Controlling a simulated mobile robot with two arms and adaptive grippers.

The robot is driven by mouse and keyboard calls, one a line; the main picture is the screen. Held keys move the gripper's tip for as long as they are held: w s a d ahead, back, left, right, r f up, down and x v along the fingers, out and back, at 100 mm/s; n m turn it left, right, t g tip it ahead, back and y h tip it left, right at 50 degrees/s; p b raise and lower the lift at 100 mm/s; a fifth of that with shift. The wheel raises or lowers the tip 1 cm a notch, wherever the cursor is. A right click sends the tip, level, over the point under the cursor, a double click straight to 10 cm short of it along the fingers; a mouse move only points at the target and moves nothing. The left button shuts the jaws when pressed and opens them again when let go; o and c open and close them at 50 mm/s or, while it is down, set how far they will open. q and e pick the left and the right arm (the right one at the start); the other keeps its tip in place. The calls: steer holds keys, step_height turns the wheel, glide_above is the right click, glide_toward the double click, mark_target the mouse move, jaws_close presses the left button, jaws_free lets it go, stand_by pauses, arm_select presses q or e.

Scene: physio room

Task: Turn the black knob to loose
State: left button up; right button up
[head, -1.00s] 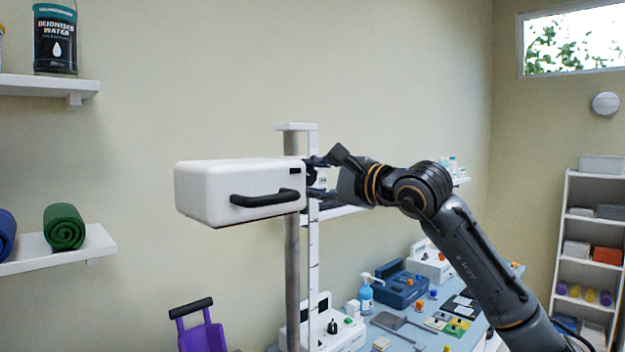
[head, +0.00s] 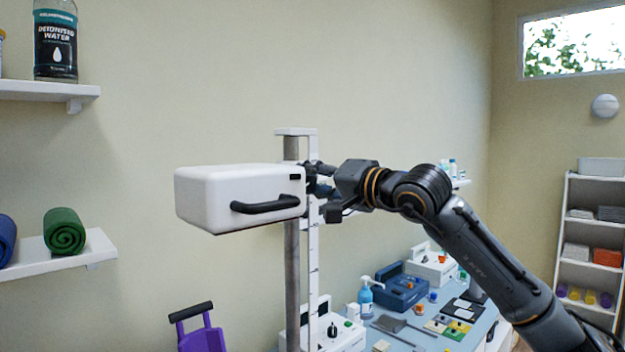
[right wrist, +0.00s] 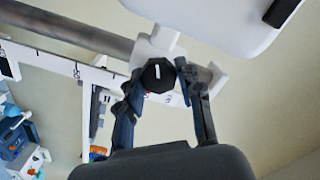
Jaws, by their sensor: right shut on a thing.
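The black knob (right wrist: 157,76) with a white pointer mark sits on a white clamp bracket (right wrist: 158,44) on the pole, in the right wrist view. My right gripper (right wrist: 163,88) has one finger on either side of the knob and is shut on it. In the head view the right gripper (head: 322,181) reaches in from the right, beside the white box head (head: 235,188) with a black handle (head: 265,203). There the fingers mostly hide the knob. My left gripper is in neither view.
A grey pole (head: 292,265) and a white scale strip (head: 313,250) stand under the box head. Below right, a blue table (head: 395,340) carries devices and a pump bottle (head: 366,296). Wall shelves (head: 60,255) are at the left, a white rack (head: 563,240) at the right.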

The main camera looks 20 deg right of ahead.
steer(key=n, duration=0.4)
steer(key=shift+p, duration=0.35)
steer(key=shift+a+n, duration=0.15)
steer(key=shift+n, duration=1.55)
steer(key=o, duration=1.2)
steer(key=v, duration=1.2)
